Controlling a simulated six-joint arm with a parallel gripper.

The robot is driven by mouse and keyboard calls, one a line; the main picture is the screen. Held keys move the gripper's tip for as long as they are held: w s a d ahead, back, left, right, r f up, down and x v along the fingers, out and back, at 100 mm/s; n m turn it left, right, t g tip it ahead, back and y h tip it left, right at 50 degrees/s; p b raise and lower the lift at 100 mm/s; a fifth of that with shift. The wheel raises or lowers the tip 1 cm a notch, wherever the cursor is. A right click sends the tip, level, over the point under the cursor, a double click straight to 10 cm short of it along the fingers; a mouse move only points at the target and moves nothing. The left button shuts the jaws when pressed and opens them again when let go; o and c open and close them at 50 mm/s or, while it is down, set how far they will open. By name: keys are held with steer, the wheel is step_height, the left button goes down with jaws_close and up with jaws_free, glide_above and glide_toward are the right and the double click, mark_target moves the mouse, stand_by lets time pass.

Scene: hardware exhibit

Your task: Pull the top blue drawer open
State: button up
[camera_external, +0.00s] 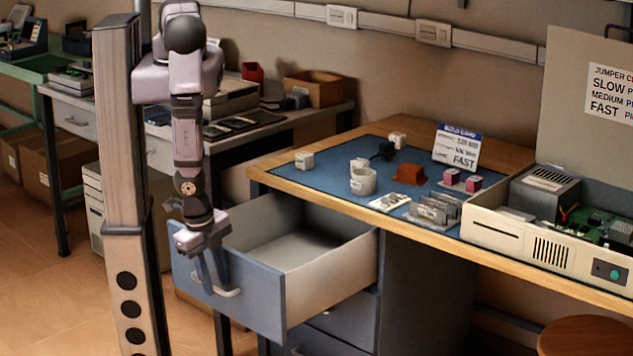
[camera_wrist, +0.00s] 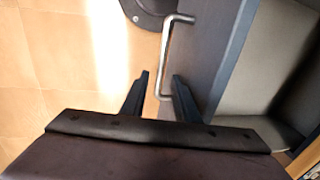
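The top blue drawer (camera_external: 262,301) stands pulled well out from the desk in the external view, its pale interior empty where I can see it. Its front also shows in the wrist view (camera_wrist: 205,55). Its metal bar handle (camera_external: 231,292) is partly hidden by my gripper (camera_external: 209,275), which points down at the drawer front. In the wrist view the handle (camera_wrist: 164,60) runs up from between the two dark fingers of my gripper (camera_wrist: 161,76). The fingers are apart, with a gap on each side of the bar. I cannot see them pressing on it.
A lower blue drawer (camera_external: 345,322) is beneath the open one. The desktop (camera_external: 335,199) carries a blue mat with small parts, a sign and an open computer case (camera_external: 530,235). A round stool (camera_external: 585,335) stands at lower right.

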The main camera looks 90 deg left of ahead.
step_height(320, 180, up, 7)
steer(key=d+p, duration=0.1)
steer(key=shift+s, duration=0.45)
stand_by(0.5)
